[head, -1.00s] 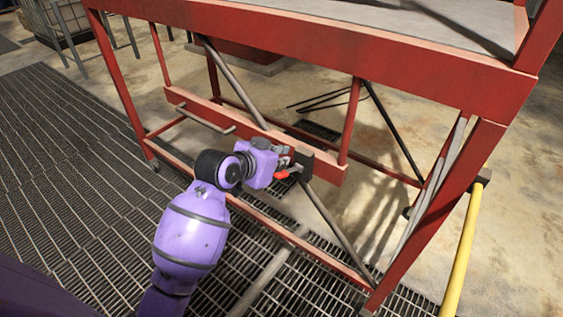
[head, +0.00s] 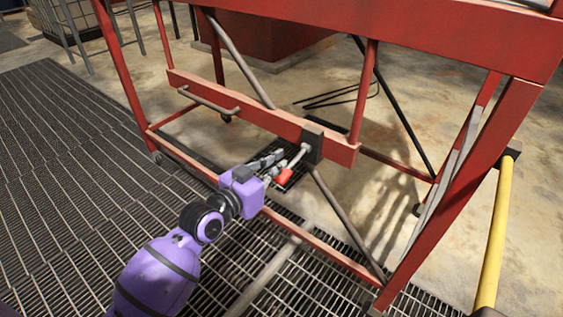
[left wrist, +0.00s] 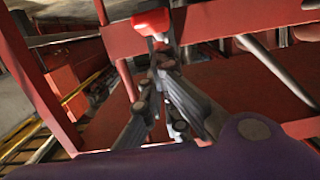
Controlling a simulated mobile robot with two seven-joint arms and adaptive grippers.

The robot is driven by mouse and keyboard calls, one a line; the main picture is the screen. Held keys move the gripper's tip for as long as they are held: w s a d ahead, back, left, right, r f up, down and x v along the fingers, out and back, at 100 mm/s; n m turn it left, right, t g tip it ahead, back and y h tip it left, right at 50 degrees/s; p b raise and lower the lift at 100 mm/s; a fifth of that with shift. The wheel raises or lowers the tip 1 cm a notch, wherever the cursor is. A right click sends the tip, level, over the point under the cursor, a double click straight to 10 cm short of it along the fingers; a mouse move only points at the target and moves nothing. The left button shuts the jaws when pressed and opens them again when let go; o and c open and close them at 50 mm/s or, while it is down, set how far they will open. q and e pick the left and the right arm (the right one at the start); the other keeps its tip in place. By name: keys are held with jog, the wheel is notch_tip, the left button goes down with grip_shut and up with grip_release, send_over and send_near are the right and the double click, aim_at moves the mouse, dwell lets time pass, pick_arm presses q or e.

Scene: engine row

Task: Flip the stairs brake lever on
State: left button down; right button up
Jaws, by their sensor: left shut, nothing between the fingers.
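The brake lever is a short grey rod with a red handle (head: 284,176). It sticks out down and left from a dark bracket (head: 314,143) on the red crossbar (head: 240,117) of the stairs. My left gripper (head: 279,157) is shut and empty, just left of the lever and in front of the crossbar. I cannot tell whether it touches the lever. In the left wrist view the red handle (left wrist: 151,22) shows beyond the gripper's fingertips (left wrist: 161,66), at the top. My right gripper is not in view.
The red stairs frame (head: 440,200) has posts and diagonal grey braces around the lever. A small grey bar (head: 208,103) juts from the crossbar further left. A yellow rail (head: 494,235) stands at the right. The grated floor (head: 75,190) at left is open.

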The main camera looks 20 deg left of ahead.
pick_arm(q)
jog(key=shift+s+f+b, duration=0.1)
jog(key=shift+f+b, duration=0.25)
jog(key=shift+f, duration=0.35)
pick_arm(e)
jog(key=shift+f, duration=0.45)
pick_arm(q)
jog(key=shift+f, duration=0.1)
jog(key=shift+f, duration=0.2)
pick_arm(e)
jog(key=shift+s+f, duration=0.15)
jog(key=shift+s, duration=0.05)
